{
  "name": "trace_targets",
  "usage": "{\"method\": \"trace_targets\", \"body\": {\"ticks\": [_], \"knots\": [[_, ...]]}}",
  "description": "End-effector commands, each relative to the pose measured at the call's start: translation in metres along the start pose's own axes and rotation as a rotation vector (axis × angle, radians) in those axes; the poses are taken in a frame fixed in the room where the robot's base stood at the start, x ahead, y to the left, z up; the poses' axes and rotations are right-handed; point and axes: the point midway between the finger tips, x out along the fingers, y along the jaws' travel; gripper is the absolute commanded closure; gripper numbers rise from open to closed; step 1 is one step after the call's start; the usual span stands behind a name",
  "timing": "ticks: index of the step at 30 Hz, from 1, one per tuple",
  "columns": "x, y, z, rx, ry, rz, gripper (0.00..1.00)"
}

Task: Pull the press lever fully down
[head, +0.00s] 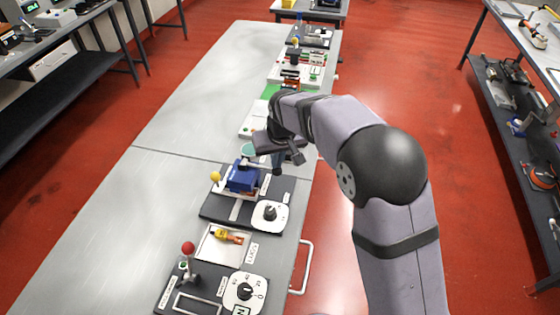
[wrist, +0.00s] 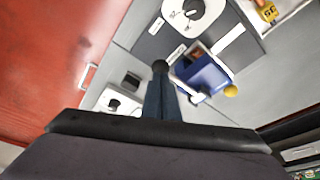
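The press is a blue block (head: 243,178) on a dark base plate; it also shows in the wrist view (wrist: 205,76). A pale lever bar (wrist: 186,90) runs from the block toward a black ball knob (head: 278,171), seen at my fingertips in the wrist view (wrist: 160,67). My gripper (head: 277,159) points down over this knob, right of the block. In the wrist view the fingers (wrist: 161,90) lie close together and look shut. Their tips overlap the knob; I cannot tell whether they touch it. The lever's exact tilt is unclear.
A yellow knob (head: 215,176) stands left of the block, and a white dial panel (head: 270,215) in front. Nearer are a tray with a yellow-orange part (head: 228,236) and a red-knobbed lever (head: 188,249). The bench's left half (head: 90,225) is clear.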

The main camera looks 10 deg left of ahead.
Motion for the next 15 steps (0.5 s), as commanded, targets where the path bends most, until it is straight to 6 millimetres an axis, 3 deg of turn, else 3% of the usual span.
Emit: {"method": "trace_targets", "body": {"ticks": [15], "knots": [[0.015, 0.000, 0.005, 0.000, -0.001, 0.000, 1.00]]}}
